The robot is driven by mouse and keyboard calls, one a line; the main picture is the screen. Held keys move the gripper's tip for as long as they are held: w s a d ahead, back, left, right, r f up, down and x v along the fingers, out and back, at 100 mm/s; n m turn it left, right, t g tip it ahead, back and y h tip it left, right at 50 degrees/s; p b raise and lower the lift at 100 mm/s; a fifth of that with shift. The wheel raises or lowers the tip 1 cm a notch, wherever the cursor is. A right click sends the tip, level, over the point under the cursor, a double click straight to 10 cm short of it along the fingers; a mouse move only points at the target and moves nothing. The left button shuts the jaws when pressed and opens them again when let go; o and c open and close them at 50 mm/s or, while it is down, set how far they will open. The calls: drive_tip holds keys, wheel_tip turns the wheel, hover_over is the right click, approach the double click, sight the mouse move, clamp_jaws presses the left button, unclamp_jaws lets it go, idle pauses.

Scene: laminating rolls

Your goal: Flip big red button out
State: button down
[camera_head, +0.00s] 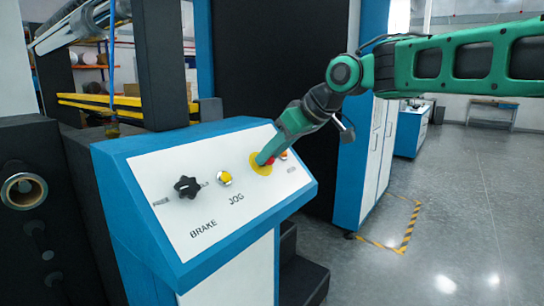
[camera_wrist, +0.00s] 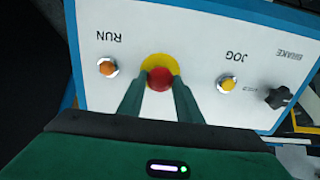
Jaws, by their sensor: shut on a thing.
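The big red button (camera_wrist: 159,79) sits on a yellow round base (camera_wrist: 161,61) on the white sloped face of the control panel. In the head view the yellow base (camera_head: 260,170) shows, with a little of the red button beside my fingers. My gripper (camera_wrist: 159,88) is at the panel, its two green fingers on either side of the red button and shut on it. In the head view my gripper (camera_head: 266,158) comes down from the upper right and covers much of the button.
A yellow JOG button (camera_head: 225,177) and a black BRAKE knob (camera_head: 187,187) lie left of the red button. An orange RUN button (camera_wrist: 107,66) lies on its other side. The blue-edged panel (camera_head: 150,250) stands before dark machinery. Open floor (camera_head: 450,200) lies at right.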

drive_tip(key=shift+s+d+r, duration=0.15)
drive_tip(key=shift+d+r, duration=0.05)
drive_tip(key=shift+r, duration=0.05)
drive_tip(key=c, duration=1.3)
unclamp_jaws()
drive_tip(key=v, duration=1)
drive_tip(key=shift+s+d+r, duration=0.1)
drive_tip(key=shift+d+r, duration=0.15)
drive_tip(key=shift+d, duration=0.05)
